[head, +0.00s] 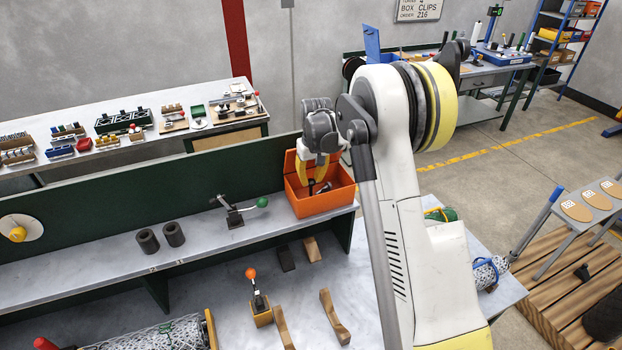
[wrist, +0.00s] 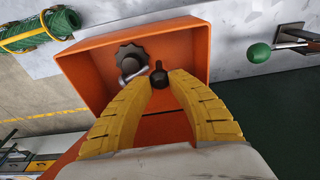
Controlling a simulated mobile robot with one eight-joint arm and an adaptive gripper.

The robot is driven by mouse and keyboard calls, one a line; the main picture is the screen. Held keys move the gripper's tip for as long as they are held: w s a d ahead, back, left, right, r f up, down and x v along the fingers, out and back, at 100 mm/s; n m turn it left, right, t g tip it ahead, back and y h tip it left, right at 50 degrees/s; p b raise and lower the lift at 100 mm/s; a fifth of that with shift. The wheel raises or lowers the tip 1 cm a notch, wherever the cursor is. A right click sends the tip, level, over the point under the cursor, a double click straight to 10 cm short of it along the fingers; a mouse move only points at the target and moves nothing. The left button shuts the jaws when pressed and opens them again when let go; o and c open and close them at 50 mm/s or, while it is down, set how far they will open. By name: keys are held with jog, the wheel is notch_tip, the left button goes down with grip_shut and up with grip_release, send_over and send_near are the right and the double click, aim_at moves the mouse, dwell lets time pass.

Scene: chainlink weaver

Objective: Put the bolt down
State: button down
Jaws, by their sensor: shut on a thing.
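My gripper (wrist: 165,82) has yellow ribbed fingers and is shut on a small dark bolt (wrist: 158,72), whose rounded end shows between the fingertips. The rest of the bolt is hidden by the fingers. The fingers point down into the open orange bin (wrist: 95,85). In the head view my gripper (head: 312,172) is over the orange bin (head: 318,206) on the raised grey shelf. I cannot tell whether the bolt touches the bin floor.
A dark knobbed part (wrist: 130,56) lies in the bin close beside the fingertips. A green-knobbed lever (head: 240,212) stands left of the bin. Two dark cylinders (head: 160,238) stand further left. The green panel (head: 150,190) rises behind the shelf.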

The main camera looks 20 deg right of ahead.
jog(key=shift+f+b, duration=0.4)
jog(key=shift+s, duration=0.1)
jog(key=c, duration=1.2)
grip_release()
jog(key=shift+c, duration=0.2)
jog(key=shift+r, duration=0.1)
